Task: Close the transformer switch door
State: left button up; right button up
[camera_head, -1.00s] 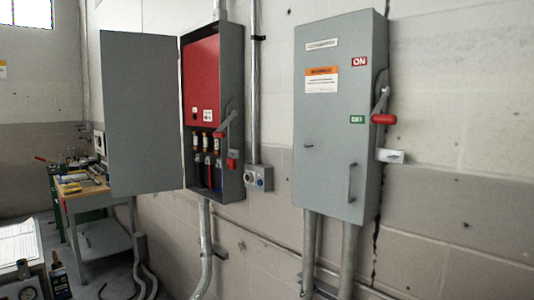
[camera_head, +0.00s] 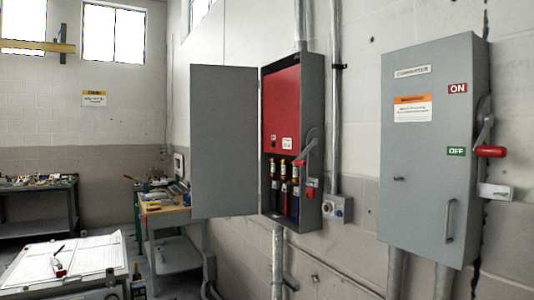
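The grey switch door (camera_head: 223,140) stands wide open, swung out to the left of its wall-mounted switch box (camera_head: 311,140). Inside the box are a red panel (camera_head: 281,105) and several fuses (camera_head: 283,170) below it. A lever with a red grip (camera_head: 300,163) is on the box's right side. A second grey box (camera_head: 425,150) with ON and OFF labels hangs to the right, its door shut. Neither of my grippers shows in the head view.
A workbench with tools (camera_head: 165,208) stands behind the open door, and another bench (camera_head: 38,212) is at the far left. A table with papers (camera_head: 70,262) is at the lower left. Conduits (camera_head: 334,90) run along the wall, with a small outlet box (camera_head: 337,209).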

aim_at(224, 99)
jog(key=i+j, duration=1.1)
jog(key=i+l, duration=0.05)
jog(key=i, duration=0.05)
